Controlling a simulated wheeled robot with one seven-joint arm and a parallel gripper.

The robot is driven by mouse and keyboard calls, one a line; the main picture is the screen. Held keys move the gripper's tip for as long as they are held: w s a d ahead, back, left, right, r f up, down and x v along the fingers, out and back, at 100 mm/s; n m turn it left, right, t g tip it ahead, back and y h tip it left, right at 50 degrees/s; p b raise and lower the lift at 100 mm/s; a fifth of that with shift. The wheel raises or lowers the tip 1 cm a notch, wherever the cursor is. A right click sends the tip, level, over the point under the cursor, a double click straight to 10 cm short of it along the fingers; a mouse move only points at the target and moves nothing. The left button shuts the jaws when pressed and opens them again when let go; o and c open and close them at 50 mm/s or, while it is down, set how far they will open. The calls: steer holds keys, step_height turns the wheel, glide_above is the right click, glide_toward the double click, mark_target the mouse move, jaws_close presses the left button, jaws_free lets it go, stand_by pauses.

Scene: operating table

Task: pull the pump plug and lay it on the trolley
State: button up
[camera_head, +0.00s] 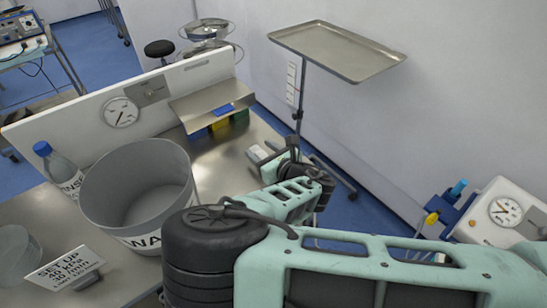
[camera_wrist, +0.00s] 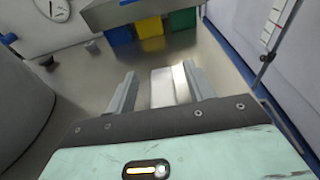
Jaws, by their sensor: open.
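A white box with a round dial (camera_head: 503,211), which looks like the pump, stands at the right edge in the head view. A yellow fitting (camera_head: 432,219) and a blue fitting (camera_head: 458,188) are at its left side; I cannot tell which is the plug. My gripper (camera_head: 264,154) is open above the steel worktop (camera_head: 236,150), well left of the box. In the wrist view my gripper (camera_wrist: 158,74) has its fingers apart, with a pale flat block (camera_wrist: 162,90) showing between them. I cannot tell whether that block touches the fingers. My arm hides part of the worktop.
A grey bucket (camera_head: 138,190), a blue-capped bottle (camera_head: 60,170) and a sign card (camera_head: 66,268) stand on the left. A steel shelf (camera_head: 212,102) with blue, yellow and green blocks below is at the back. A tray on a stand (camera_head: 338,50) is behind.

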steer(key=v, duration=1.7)
steer(key=shift+d, duration=0.1)
